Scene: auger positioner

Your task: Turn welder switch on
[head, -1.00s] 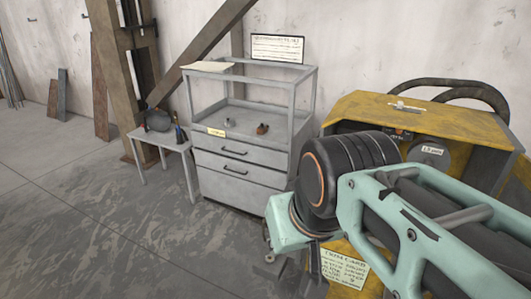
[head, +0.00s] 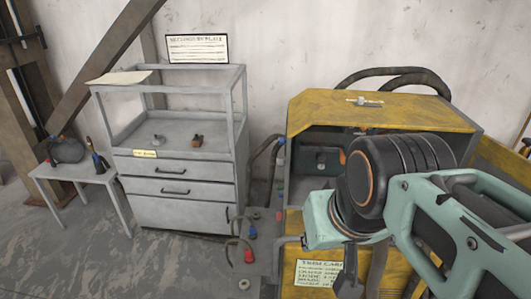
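The yellow machine (head: 425,117), which looks like the welder, stands at right of the head view. Its recessed front panel (head: 303,158) shows at left with a few small dark and red fittings; my arm covers much of the rest. I cannot tell which fitting is the welder switch or how it is set. A small silver fitting (head: 364,101) sits on the yellow top. My mint-green and black arm reaches in from the right, in front of the machine. My gripper (head: 347,284) shows only as a dark part at the bottom edge; its fingers cannot be made out.
A grey drawer cabinet (head: 186,205) stands left of the machine, with small items on its shelf. A small table (head: 75,172) with tools stands further left. Hoses with red and blue ends (head: 250,250) hang between cabinet and machine. The floor at lower left is clear.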

